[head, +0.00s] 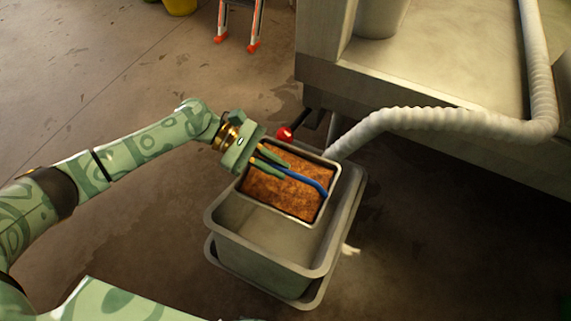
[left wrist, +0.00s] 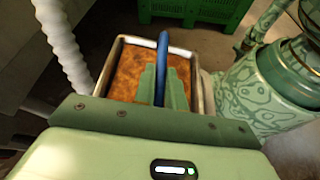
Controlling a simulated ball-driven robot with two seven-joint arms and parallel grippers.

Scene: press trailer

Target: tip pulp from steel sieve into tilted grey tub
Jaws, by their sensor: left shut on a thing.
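The steel sieve (head: 318,208) is a rectangular metal pan filled with brown pulp (head: 270,190). It is over the far part of the grey tub (head: 219,236), whose near inside looks bare. My left gripper (head: 286,171) is shut on the sieve's blue handle (head: 311,183), above the pulp. In the left wrist view the fingers (left wrist: 163,88) close around the blue handle (left wrist: 162,55), with pulp (left wrist: 128,72) on both sides. The pulp still fills the sieve. I cannot tell whether the sieve touches the tub. My right gripper is not in view.
A ribbed pale hose (head: 440,121) runs from the trailer (head: 440,70) down behind the tub. A red knob (head: 284,134) is just beyond the sieve. A stepladder's feet (head: 236,43) stand farther back. A green crate (left wrist: 190,10) shows in the left wrist view.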

